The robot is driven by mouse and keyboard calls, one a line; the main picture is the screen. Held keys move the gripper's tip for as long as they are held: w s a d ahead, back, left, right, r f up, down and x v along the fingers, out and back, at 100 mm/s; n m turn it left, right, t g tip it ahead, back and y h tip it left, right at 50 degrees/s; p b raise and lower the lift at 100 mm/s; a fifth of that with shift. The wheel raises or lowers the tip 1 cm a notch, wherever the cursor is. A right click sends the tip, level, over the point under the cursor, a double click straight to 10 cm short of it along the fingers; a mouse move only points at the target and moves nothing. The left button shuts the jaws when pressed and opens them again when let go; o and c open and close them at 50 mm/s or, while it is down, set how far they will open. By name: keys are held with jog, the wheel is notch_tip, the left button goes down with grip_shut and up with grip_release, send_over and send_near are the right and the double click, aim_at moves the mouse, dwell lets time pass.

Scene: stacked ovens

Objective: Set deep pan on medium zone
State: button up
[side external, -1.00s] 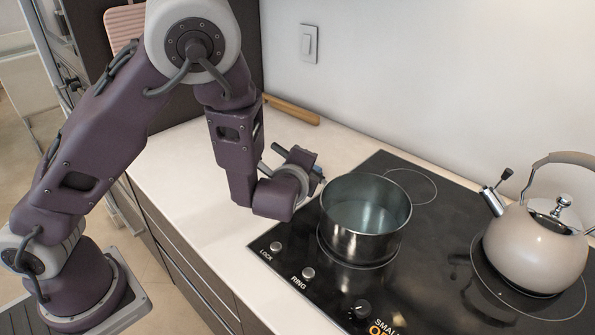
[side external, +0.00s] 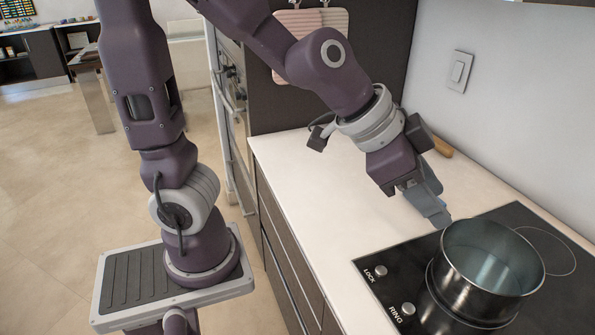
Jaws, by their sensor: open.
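The deep pan (side external: 487,268) is a shiny dark steel pot in the side external view, at the lower right. My gripper (side external: 438,214) is at the pan's upper left, pointing down toward the rim. It is open and holds nothing that I can see. Whether a finger touches the pan cannot be told. An empty marked ring (side external: 562,236) lies behind the pan to the right. No zone name for the medium zone is readable.
White worktop (side external: 315,185) lies clear left of the hob. Knobs marked LOCK (side external: 380,271) and RING (side external: 408,309) are at the hob's left edge. A wall with a switch (side external: 459,72) rises behind. A wooden-handled item (side external: 442,147) lies behind my gripper.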

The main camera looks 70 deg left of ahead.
jog(key=s+a+n+g+y, duration=0.1)
jog(key=s+a+n, duration=0.2)
jog(key=s+a, duration=0.2)
jog(key=s+a+r+n+g+y, duration=0.1)
jog(key=s+a, duration=0.4)
jog(key=s, duration=0.6)
jog(key=n+y, duration=0.1)
jog(key=n, duration=0.1)
jog(key=shift+s+a+n, duration=0.25)
jog(key=shift+s+n, duration=0.05)
jog(key=shift+s, duration=0.05)
jog(key=shift+o, duration=0.5)
jog(key=shift+r, duration=0.1)
dwell(1.1)
